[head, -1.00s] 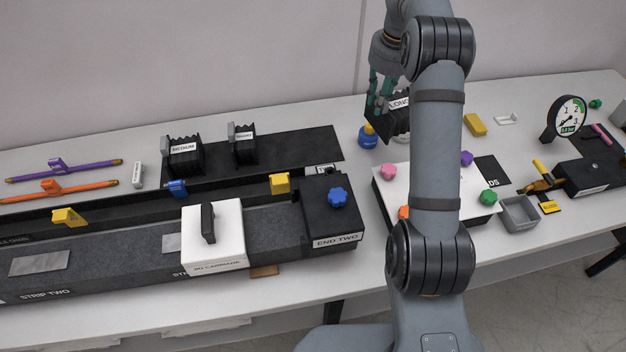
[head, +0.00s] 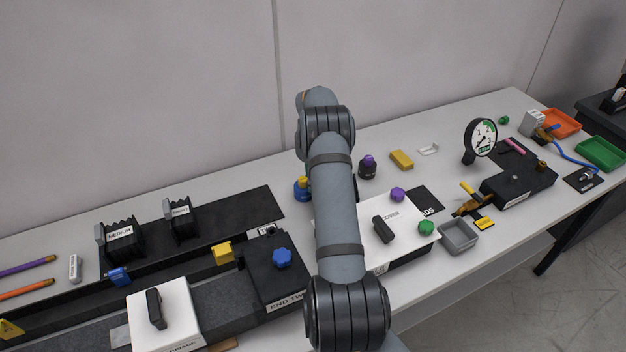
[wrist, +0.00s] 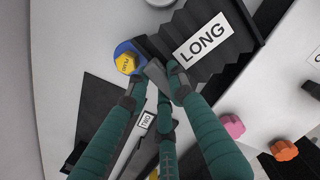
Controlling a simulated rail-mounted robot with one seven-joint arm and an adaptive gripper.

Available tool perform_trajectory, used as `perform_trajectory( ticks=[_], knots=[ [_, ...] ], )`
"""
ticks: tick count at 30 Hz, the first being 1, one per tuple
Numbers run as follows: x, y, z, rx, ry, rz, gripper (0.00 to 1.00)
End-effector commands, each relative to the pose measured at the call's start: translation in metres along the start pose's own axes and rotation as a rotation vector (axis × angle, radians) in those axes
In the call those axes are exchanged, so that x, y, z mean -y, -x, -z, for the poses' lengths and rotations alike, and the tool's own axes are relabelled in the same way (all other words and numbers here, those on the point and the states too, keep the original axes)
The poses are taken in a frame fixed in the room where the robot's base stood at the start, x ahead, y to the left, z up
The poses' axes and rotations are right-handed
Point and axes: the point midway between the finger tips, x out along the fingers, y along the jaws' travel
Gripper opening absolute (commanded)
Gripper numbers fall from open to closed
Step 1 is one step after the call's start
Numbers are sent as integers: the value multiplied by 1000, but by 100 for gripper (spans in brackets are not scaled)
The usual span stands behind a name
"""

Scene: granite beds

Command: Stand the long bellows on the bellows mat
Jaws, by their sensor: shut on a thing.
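The long bellows (wrist: 218,60) is black and pleated with a white LONG label. My gripper (wrist: 163,75) is shut on its edge in the wrist view, holding it tilted in that picture. In the head view my arm hides both gripper and bellows. The bellows mat (head: 245,207) is a dark strip at the back of the table, left of my arm. The medium bellows (head: 122,240) and a shorter bellows (head: 181,217) stand on its left and middle parts. Its right end is bare.
A blue container with a yellow top (head: 302,188) stands just right of the mat, and shows beside the held bellows in the wrist view (wrist: 128,60). A black END TWO block (head: 275,265) with a blue knob is in front of the mat. A white cover plate (head: 400,232) lies to the right.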

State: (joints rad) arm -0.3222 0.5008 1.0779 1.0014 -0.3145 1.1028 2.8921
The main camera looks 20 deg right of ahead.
Motion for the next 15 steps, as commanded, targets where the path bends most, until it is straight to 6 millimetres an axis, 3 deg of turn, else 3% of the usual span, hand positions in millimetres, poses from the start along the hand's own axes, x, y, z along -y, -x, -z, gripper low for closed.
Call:
perform_trajectory(
  ticks=[14, 15],
  knots=[
    [0, -10, 0, 3, 1, 0, 0],
    [0, -9, 1, 2, 1, 0, 23]
  ],
)
